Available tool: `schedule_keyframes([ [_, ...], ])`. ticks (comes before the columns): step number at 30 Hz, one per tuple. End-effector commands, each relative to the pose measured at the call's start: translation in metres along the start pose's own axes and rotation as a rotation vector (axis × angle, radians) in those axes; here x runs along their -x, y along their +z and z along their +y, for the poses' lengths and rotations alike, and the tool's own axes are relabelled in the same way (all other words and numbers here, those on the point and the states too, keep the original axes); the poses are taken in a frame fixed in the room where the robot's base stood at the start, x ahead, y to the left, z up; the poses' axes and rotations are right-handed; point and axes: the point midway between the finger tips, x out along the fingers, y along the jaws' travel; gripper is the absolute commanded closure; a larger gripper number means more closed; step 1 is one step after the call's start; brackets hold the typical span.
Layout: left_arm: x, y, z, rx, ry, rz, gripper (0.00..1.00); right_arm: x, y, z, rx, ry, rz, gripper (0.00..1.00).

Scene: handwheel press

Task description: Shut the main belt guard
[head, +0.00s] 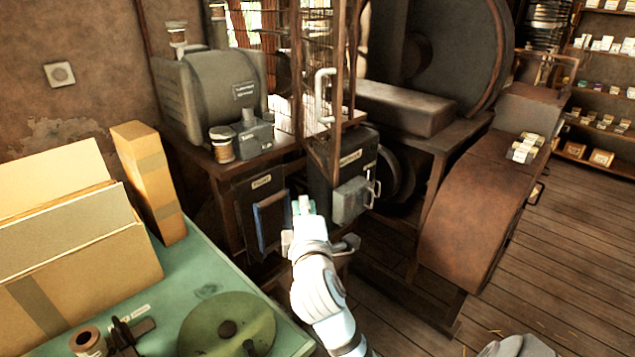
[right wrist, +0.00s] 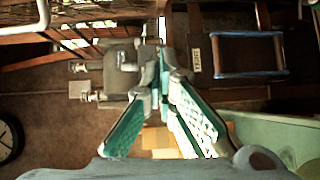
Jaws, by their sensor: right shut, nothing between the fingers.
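A rusty framed mesh panel with a white vertical handle (head: 322,96), which looks like the main belt guard (head: 339,75), stands above the dark boxes in the head view. It appears to jut out from the mesh behind it, but its hinge side is unclear. The handle also shows at the top left of the right wrist view (right wrist: 41,18). My right gripper (head: 302,206) is shut and empty, below and slightly left of the handle and apart from it. Its green-padded fingers (right wrist: 160,75) show in the right wrist view. My left gripper is not in view.
A dark cabinet with a blue frame (head: 270,225) and a grey switch box (head: 352,200) are close to my right gripper. A green table (head: 180,270) with cardboard and a green disc (head: 228,325) lies at left. A large flywheel (head: 455,50) stands behind.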

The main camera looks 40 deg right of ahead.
Motion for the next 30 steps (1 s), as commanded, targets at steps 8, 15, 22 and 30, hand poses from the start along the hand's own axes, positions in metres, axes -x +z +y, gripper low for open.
schedule_keyframes([
  [8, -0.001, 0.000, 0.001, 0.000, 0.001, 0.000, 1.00, -0.031, 0.000, 0.018, 0.048, 0.048, -0.012, 1.00],
  [15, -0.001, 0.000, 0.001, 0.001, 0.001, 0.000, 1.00, -0.084, 0.001, 0.020, 0.045, 0.045, -0.012, 1.00],
  [22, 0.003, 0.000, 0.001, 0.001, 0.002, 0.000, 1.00, -0.109, 0.024, 0.022, 0.049, 0.045, -0.011, 1.00],
  [30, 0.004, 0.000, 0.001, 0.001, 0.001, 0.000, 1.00, -0.112, 0.040, 0.021, 0.043, 0.043, -0.008, 1.00],
])
